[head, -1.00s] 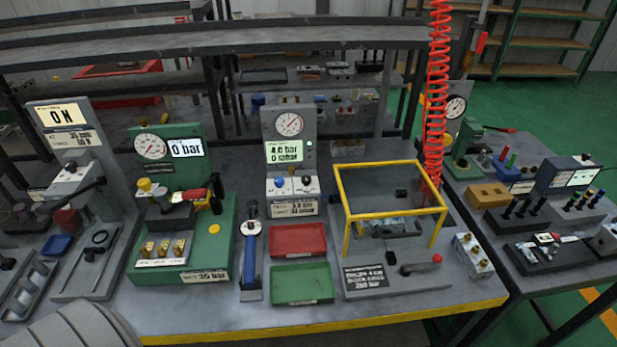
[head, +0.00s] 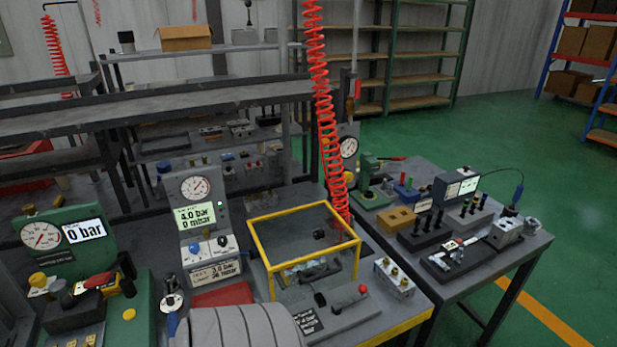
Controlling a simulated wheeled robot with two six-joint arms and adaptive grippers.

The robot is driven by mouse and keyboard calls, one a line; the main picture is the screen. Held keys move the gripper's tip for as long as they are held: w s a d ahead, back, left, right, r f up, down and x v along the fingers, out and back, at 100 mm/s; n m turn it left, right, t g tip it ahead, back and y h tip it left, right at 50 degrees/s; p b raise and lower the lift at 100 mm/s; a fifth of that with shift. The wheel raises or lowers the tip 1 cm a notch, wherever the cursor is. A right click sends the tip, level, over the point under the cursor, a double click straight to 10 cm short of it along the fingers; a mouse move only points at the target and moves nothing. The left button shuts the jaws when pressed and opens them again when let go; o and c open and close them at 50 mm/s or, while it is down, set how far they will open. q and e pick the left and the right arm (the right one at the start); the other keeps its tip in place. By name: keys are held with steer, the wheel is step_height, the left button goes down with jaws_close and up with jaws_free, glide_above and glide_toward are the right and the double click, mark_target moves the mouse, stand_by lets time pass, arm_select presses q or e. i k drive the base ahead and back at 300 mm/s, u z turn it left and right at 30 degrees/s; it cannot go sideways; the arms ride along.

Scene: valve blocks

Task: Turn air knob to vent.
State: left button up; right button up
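A grey upright test unit (head: 205,215) stands on the bench left of centre. It has a round dial (head: 196,187) and a lit display (head: 196,216) reading 4.0 bar and 0 mbar. A grey ribbed part, probably of my arm, covers the bench in front of the unit. Neither of my grippers is in view.
A yellow-framed clear guard (head: 304,215) stands right of the unit, with a red coiled hose (head: 325,110) behind it. A red tray (head: 222,294) lies in front, partly hidden. A green 0 bar station (head: 62,240) is at left; a second bench (head: 470,285) is at right.

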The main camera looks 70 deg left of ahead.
mark_target(222, 240)
steer(key=z, duration=0.45)
steer(key=k, duration=0.85)
steer(key=u, duration=1.3)
